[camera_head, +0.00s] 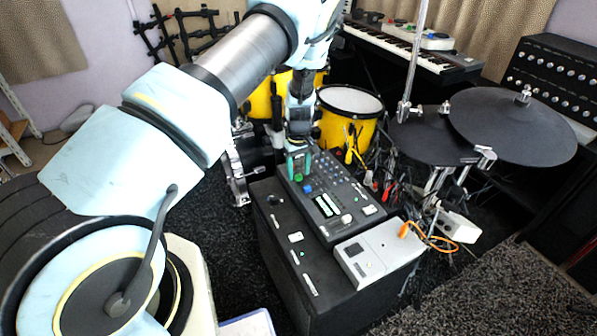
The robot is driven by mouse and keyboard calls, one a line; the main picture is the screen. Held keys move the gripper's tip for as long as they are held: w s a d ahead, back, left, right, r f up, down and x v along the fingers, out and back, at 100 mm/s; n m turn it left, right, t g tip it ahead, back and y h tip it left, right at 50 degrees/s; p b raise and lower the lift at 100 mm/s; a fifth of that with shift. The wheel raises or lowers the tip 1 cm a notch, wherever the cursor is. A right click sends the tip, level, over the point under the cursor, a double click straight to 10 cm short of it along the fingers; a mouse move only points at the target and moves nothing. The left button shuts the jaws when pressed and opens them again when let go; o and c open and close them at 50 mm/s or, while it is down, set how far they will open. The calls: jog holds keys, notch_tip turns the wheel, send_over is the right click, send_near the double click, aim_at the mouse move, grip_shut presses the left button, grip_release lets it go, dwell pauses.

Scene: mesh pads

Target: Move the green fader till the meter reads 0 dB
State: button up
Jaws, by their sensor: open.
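A dark mixer-like panel (352,190) lies on a black case. A small green piece (298,177), likely the green fader, shows low between the fingertips. I cannot tell whether the fingers touch it. A blue knob (308,189) sits just in front of the fingertips. The fader's slot is hidden by the gripper or too small to see.
The black case (285,240) also carries small switches and a light grey box (383,250) with an orange cable (430,238). Yellow drums (350,120) stand behind, dark cymbal pads (512,125) to the right. Cables hang close to the panel's right side.

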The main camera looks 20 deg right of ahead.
jog(key=shift+f, duration=0.45)
grip_shut()
dwell(1.2)
